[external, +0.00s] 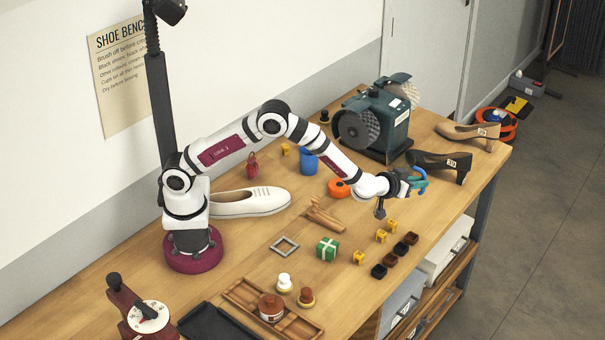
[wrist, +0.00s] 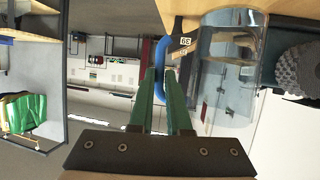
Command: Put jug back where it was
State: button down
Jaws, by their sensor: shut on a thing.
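The jug (wrist: 228,62) is clear and see-through with a blue handle (wrist: 160,62); it fills the upper right of the wrist view. My gripper (wrist: 164,76) has its green fingers shut on that handle. In the external view my gripper (external: 418,183) is near the right edge of the bench, in front of the black heeled shoe. The jug's blue handle (external: 415,171) shows at the fingers there, but its clear body is hard to make out. I cannot tell how high the jug is above the bench.
The black shoe (external: 441,163), tan shoe (external: 468,134) and grinder (external: 377,122) stand behind my gripper. Small yellow and dark blocks (external: 390,257) lie along the front edge.

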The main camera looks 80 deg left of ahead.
jog(key=shift+w+a+f, duration=0.6)
jog(key=shift+a+f, duration=1.15)
jog(key=shift+w+a+f, duration=0.65)
jog(key=shift+a+f, duration=1.05)
jog(key=shift+f, duration=0.05)
jog(key=shift+w+a+f, duration=0.6)
jog(key=shift+a+f, duration=1.15)
jog(key=shift+f, duration=0.2)
jog(key=c, duration=0.9)
grip_release()
